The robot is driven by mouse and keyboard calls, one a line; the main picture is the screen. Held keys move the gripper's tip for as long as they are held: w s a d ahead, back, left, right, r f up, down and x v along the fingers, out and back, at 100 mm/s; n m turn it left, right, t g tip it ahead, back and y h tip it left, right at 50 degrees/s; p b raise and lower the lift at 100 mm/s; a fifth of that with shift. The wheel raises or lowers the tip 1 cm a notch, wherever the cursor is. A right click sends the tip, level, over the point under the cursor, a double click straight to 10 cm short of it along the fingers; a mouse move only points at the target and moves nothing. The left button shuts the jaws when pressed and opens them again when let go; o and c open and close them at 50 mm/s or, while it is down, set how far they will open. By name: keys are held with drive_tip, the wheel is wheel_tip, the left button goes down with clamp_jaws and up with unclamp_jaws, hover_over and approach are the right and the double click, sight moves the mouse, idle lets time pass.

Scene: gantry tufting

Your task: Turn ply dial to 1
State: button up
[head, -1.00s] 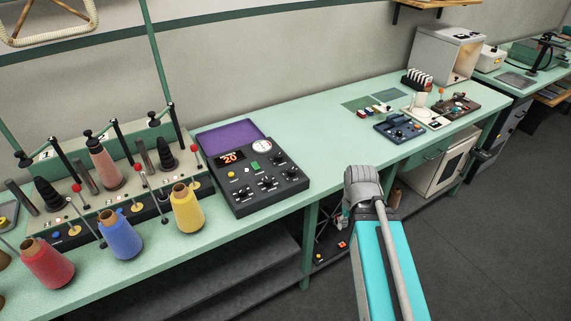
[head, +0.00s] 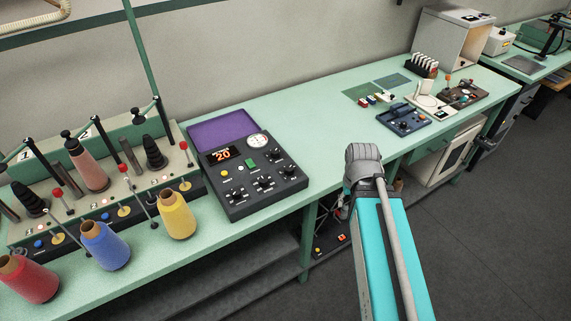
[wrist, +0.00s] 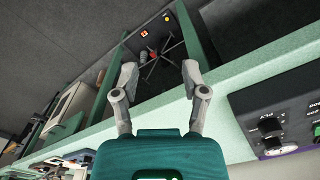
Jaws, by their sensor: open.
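A dark control panel (head: 252,178) with several black knobs, a lit orange display, a yellow button and a green switch lies on the bench. The knob labels are too small to read in the head view, so I cannot tell which one is the ply dial. In the wrist view, a corner of the panel (wrist: 290,105) shows at the right edge with a black knob (wrist: 270,127). My gripper (wrist: 159,72) is open and empty, in front of the bench edge and apart from the panel. In the head view my arm mostly hides it.
The green bench (head: 325,140) is clear right of the panel. Yellow (head: 176,215), blue (head: 104,245) and red (head: 28,281) yarn cones stand left, before a rack of posts. A small blue device (head: 404,120) sits farther right. A dark box with a spoked frame (wrist: 158,50) is below the bench.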

drive_tip(key=shift+d, duration=0.3)
drive_tip(key=shift+o, duration=1.5)
drive_tip(key=shift+w, duration=0.1)
drive_tip(key=shift+o, duration=0.2)
drive_tip(key=shift+w+a+r, duration=0.1)
drive_tip(key=shift+w+r, duration=0.05)
drive_tip(key=shift+r, duration=0.1)
wheel_tip(320, 180, up, 13)
drive_tip(key=m+p, duration=0.7)
drive_tip(key=p, duration=0.7)
hover_over(289, 168)
drive_tip(key=shift+r, duration=0.15)
drive_tip(key=shift+f+b, duration=0.25)
drive_tip(key=shift+b, duration=0.1)
wheel_tip(289, 168, down, 13)
drive_tip(key=b, duration=1.3)
drive_tip(key=shift+f, duration=0.15)
